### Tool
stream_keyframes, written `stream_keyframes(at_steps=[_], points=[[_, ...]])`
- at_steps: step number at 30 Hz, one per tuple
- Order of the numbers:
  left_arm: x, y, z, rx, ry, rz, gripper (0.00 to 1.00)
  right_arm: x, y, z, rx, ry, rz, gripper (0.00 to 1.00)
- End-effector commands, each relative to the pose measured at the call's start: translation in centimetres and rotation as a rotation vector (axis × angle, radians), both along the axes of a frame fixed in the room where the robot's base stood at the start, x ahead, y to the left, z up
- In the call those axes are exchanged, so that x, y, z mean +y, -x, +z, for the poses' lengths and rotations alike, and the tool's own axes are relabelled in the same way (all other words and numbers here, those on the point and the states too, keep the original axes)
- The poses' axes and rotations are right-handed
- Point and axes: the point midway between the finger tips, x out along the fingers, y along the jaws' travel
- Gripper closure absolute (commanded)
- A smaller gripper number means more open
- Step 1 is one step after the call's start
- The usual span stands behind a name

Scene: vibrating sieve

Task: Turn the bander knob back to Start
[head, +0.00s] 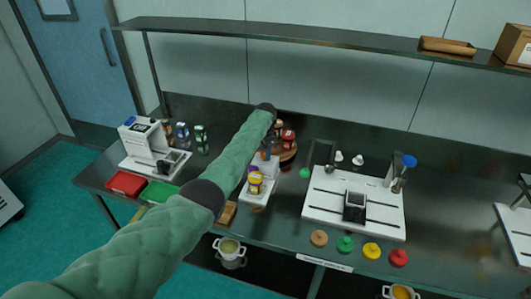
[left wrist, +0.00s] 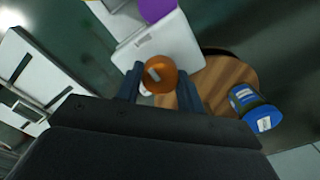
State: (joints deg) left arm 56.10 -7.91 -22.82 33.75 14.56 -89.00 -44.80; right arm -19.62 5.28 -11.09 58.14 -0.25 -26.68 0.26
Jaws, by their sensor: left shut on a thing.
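There, a round orange knob (left wrist: 159,70) with a pale grey mark on top sits between the two fingers of my left gripper (left wrist: 158,84). The gripper is shut on the knob. In the head view my left gripper (head: 266,152) is small and mostly hidden by my green-sleeved arm. I cannot read any Start label. My right gripper is not in view.
A round wooden tray (head: 288,154) with jars stands behind the bander; it shows beside the gripper in the wrist view (left wrist: 226,77). A white sieve station (head: 320,207) is to the right. Red (head: 126,183) and green (head: 160,192) trays lie left. A shelf (head: 290,36) spans above.

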Motion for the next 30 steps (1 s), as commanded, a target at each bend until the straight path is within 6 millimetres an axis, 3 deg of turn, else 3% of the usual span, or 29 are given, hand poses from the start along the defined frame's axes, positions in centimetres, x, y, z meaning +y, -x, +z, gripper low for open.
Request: stream_keyframes(at_steps=[6, 7, 10, 22, 30], points=[[0.1, -0.2, 0.4, -0.005, 0.000, 0.001, 0.85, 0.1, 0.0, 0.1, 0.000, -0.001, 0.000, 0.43], [0.1, -0.2, 0.4, -0.005, 0.000, 0.001, 0.58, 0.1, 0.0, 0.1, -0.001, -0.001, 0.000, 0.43], [0.1, -0.2, 0.4, -0.004, 0.000, 0.001, 0.41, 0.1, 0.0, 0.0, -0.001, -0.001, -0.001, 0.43], [0.1, -0.1, 0.7, -0.002, 0.000, 0.001, 0.41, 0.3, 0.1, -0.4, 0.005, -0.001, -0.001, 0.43], [0.1, -0.2, 4.6, -0.005, 0.001, 0.001, 0.41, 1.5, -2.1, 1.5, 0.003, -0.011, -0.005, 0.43]])
